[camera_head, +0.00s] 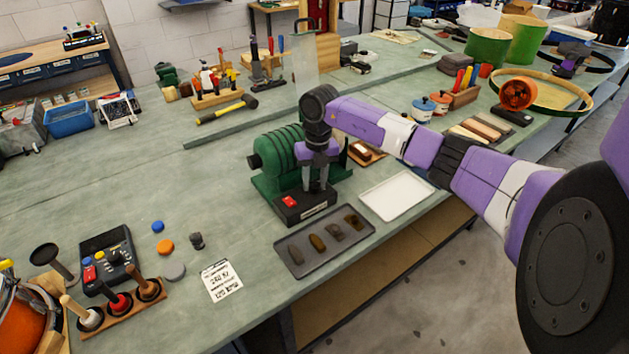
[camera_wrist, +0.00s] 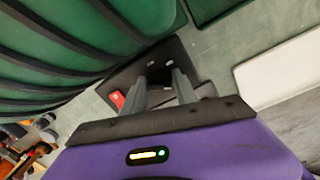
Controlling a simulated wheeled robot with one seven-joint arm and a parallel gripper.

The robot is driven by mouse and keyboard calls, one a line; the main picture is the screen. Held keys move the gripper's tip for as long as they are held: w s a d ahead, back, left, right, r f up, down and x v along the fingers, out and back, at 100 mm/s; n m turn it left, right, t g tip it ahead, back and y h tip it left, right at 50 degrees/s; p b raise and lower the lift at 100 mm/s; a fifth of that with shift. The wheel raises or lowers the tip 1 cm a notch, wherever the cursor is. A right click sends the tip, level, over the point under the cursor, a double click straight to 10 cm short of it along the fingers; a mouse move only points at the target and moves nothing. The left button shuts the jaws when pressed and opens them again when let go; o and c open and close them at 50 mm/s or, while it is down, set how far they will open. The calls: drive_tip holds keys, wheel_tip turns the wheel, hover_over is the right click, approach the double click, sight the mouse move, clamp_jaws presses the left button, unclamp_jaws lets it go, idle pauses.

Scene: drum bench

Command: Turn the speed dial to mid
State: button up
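A green ribbed machine (camera_head: 280,160) stands on the bench. At its front is a black control box (camera_head: 304,206) with a red switch (camera_head: 290,201). My gripper (camera_head: 317,186) points down over the right part of this box. In the wrist view, my gripper's two grey fingers (camera_wrist: 160,84) stand apart, with a dark shape, perhaps the dial, between their tips. The red switch (camera_wrist: 117,100) is left of the fingers. The dial's pointer and markings cannot be made out. Whether the fingers press on the dark shape cannot be told.
A grey tray (camera_head: 290,262) with several dark pieces lies in front of the box, and a white tray (camera_head: 398,195) lies to its right. A black panel (camera_head: 107,258) with buttons and a printed card (camera_head: 222,280) are at left. The bench left of the machine is mostly clear.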

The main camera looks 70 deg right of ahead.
clamp_jaws()
drive_tip(key=shift+d, duration=0.1)
drive_tip(key=n+b, duration=0.2)
drive_tip(key=n, duration=0.3)
drive_tip(key=shift+n, duration=0.4)
drive_tip(key=n+b, duration=0.2)
drive_tip(key=n, duration=0.2)
drive_tip(key=shift+n, duration=0.4)
drive_tip(key=shift+w+n, duration=0.1)
drive_tip(key=shift+n, duration=0.2)
drive_tip(key=shift+r, duration=0.1)
drive_tip(key=o, duration=0.5)
unclamp_jaws()
drive_tip(key=shift+o, duration=0.2)
